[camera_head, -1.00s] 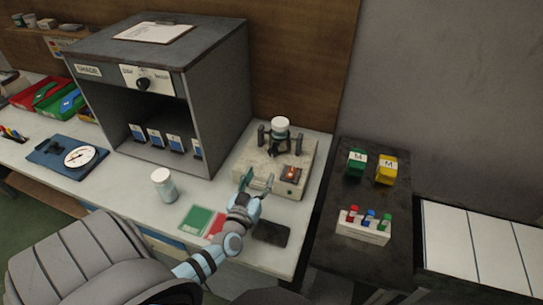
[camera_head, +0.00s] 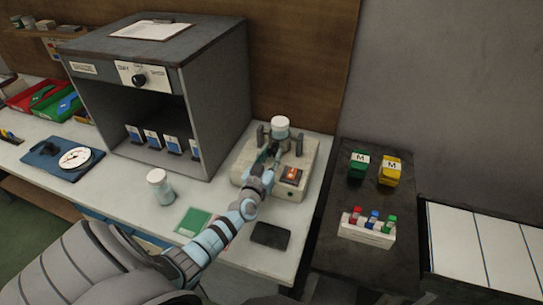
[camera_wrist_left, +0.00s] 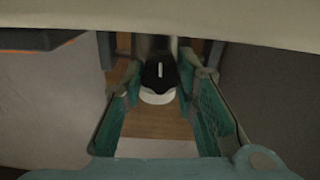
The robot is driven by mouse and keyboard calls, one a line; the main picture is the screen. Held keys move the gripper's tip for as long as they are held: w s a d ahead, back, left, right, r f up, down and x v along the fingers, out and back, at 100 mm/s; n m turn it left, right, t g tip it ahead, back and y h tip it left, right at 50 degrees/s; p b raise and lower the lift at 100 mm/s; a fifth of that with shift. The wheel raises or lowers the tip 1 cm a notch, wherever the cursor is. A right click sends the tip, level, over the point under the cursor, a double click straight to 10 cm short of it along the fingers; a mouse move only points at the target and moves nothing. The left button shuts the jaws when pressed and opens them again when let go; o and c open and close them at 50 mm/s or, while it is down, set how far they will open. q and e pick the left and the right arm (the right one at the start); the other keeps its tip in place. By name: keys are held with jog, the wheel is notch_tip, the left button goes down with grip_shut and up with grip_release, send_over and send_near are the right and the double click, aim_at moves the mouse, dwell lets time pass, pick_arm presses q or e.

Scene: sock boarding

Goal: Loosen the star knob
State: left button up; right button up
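The beige machine (camera_head: 246,178) stands on the white bench, with a white-capped part (camera_head: 280,125) at its top and dark posts beside it. In the left wrist view a black rounded knob (camera_wrist_left: 160,72) with a white mark shows ahead; I cannot make out a star shape. A white rounded part (camera_wrist_left: 157,97) shows just below it. My left gripper (camera_head: 271,155) is over the machine and hides part of its middle. In the wrist view its teal fingers (camera_wrist_left: 163,105) are apart, with the knob between them or just beyond; contact is not visible. My right gripper is out of view.
An orange-lit switch (camera_head: 292,175) is right of my left gripper. A white-lidded jar (camera_head: 160,187), a green card (camera_head: 194,222) and a dark flat pad (camera_head: 270,235) lie nearer. A grey cabinet (camera_head: 216,110) stands left; a dark side table (camera_head: 338,200) stands right.

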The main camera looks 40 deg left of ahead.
pick_arm(q)
grip_shut()
